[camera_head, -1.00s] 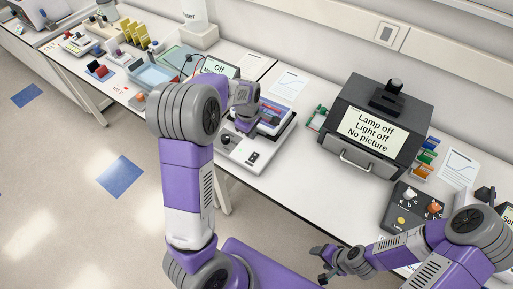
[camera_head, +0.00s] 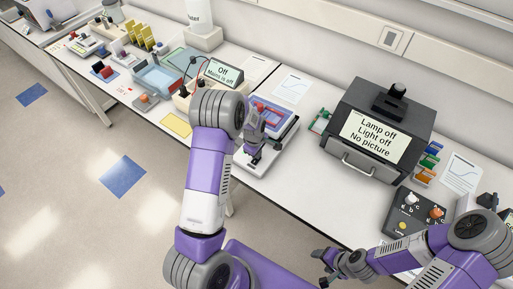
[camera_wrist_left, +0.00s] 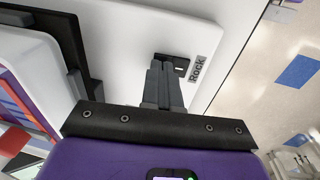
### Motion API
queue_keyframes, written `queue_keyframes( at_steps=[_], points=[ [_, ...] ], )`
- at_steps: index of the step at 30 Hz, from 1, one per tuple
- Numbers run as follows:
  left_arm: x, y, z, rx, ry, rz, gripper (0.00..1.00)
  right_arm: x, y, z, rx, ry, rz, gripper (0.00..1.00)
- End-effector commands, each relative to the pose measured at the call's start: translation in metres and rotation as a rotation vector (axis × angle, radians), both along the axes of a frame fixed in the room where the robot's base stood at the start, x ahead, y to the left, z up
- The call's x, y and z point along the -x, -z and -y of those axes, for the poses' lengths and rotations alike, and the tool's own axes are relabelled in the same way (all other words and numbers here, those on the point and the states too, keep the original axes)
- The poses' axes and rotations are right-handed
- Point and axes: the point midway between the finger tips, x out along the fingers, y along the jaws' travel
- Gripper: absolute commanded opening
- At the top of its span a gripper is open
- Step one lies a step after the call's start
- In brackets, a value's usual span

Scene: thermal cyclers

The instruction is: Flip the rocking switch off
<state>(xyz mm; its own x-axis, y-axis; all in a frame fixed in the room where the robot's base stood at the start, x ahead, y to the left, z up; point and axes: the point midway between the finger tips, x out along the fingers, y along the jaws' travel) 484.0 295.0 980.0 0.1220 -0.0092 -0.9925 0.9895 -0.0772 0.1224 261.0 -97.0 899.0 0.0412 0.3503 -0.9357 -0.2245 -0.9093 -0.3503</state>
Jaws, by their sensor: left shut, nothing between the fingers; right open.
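The rocking switch (camera_wrist_left: 181,65) is a small black switch beside a "Rock" label (camera_wrist_left: 198,70) on the white base of the rocker. The rocker base (camera_head: 283,157) stands near the front of the table, with a blue-rimmed tray (camera_head: 284,113) holding red and blue contents on top. My left gripper (camera_head: 254,158) is shut and empty, low over the base. In the left wrist view its fingertips (camera_wrist_left: 163,62) are right at the switch and partly cover it. I cannot tell whether they touch it. My right gripper (camera_head: 321,267) is open and empty, in front of the table.
A dark box (camera_head: 378,133) with the screen "Lamp off, Light off, No picture" stands to the right. A device with an "Off" screen (camera_head: 223,73) is behind my left arm. A black knob box (camera_head: 414,211) is at the right. White table (camera_head: 310,185) is bare between.

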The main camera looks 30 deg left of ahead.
Motion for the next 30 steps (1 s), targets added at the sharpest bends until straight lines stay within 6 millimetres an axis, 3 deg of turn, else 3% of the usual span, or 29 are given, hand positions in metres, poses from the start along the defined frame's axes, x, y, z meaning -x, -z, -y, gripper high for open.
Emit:
queue_keyframes(
  at_steps=[12, 17, 30],
  points=[
    [0.0, 0.005, 0.0, 0.0, 0.0, 0.0, 0.0, 0.0, 0.0, 0.0, 0.0, 0.0, 0.0, 0.65],
    [-0.002, 0.012, 0.0, 0.0, 0.001, -0.002, 0.0, 0.0, 0.01, 0.0, 0.0, 0.0, 0.0, 0.65],
    [0.006, 0.009, 0.0, 0.002, -0.001, -0.007, 0.0, 0.0, 0.005, 0.0, 0.0, 0.0, 0.0, 0.65]
  ],
)
